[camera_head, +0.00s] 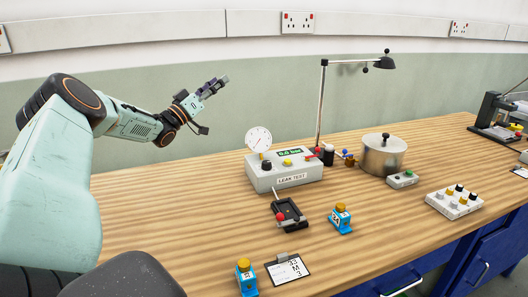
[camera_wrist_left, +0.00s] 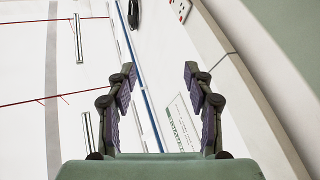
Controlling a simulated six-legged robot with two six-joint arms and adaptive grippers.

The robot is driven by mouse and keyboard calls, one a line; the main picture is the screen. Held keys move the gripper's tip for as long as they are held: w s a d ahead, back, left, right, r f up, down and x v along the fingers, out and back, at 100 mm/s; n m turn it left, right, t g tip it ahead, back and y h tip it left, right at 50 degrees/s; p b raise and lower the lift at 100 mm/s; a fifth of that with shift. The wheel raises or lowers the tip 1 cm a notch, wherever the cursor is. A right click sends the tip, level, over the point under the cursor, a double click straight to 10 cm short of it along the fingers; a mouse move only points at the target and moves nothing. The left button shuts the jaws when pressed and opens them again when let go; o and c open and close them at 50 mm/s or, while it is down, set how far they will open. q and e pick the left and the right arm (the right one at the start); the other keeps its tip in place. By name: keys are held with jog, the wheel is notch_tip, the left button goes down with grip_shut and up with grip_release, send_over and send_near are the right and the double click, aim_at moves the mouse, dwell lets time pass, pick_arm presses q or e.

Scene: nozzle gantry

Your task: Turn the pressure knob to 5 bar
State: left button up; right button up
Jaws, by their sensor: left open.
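The grey leak test box (camera_head: 287,176) stands on the wooden table in the head view. A round white gauge (camera_head: 259,140) rises from its left end. A black knob (camera_head: 266,165), which looks like the pressure knob, is on the box just below the gauge. The green display (camera_head: 289,151) is too small to read surely. My left gripper (camera_head: 216,87) is raised in front of the back wall, up and left of the box, well apart from the knob. In the left wrist view its fingers (camera_wrist_left: 159,75) are spread and empty. My right gripper is out of view.
A black lamp (camera_head: 376,63) on a thin pole and a metal pot (camera_head: 382,155) stand behind and right of the box. The table left of the box is clear.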

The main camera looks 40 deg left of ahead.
pick_arm(q)
notch_tip(320, 180, down, 4)
jog(key=d+n+g+y+p, duration=0.2)
jog(key=n+y, duration=0.2)
jog(key=y, duration=0.1)
jog(key=m+g+h, duration=0.3)
jog(key=m+g, duration=0.2)
jog(key=g, duration=0.2)
send_near(266, 163)
jog(key=w, duration=0.1)
jog(key=shift+m, duration=0.4)
jog(key=b+x, duration=0.6)
jog(key=shift+w+a+f, duration=0.15)
jog(key=shift+a+f, duration=0.05)
jog(key=shift+f, duration=0.2)
jog(key=shift+b+x, duration=0.4)
jog(key=shift+x, duration=0.4)
jog(key=shift+r, duration=0.15)
jog(key=shift+c, duration=0.2)
